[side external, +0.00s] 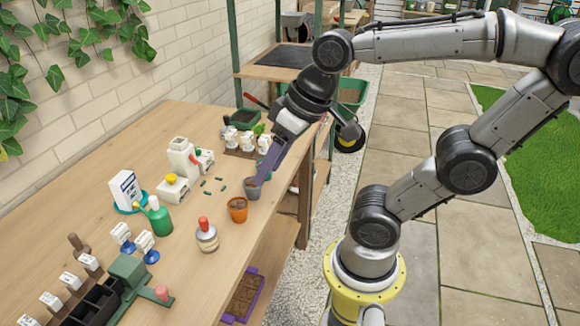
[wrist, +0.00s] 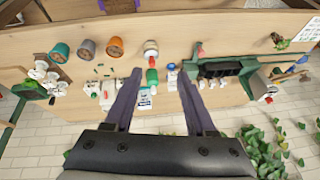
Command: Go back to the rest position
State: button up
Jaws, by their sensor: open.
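My gripper (wrist: 160,103) is open and empty in the wrist view, its two purple fingers spread wide with the bench behind them. In the side view my gripper (side external: 259,178) hangs over the right part of the wooden bench, its fingers in line with a grey pot (side external: 252,190); I cannot tell the gap between them. An orange pot (side external: 237,210) with dark fill stands beside the grey pot near the bench's front edge. In the wrist view the orange pot (wrist: 115,46), the grey pot (wrist: 87,49) and a teal pot (wrist: 58,52) stand in a row.
On the bench (side external: 190,255) stand a red-capped bottle (side external: 206,235), a green spray bottle (side external: 159,217), a white dispenser (side external: 182,160) and a green device with black bins (side external: 128,272). Several small green pieces lie between the dispenser and the pots. A purple tray (side external: 245,292) sits on the lower shelf.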

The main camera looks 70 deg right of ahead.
jog(key=s+d, duration=0.1)
jog(key=s+f+n+h, duration=0.1)
jog(key=s, duration=0.1)
jog(key=shift+d+f+t, duration=0.15)
jog(key=shift+d+t, duration=0.15)
jog(key=shift+d, duration=0.05)
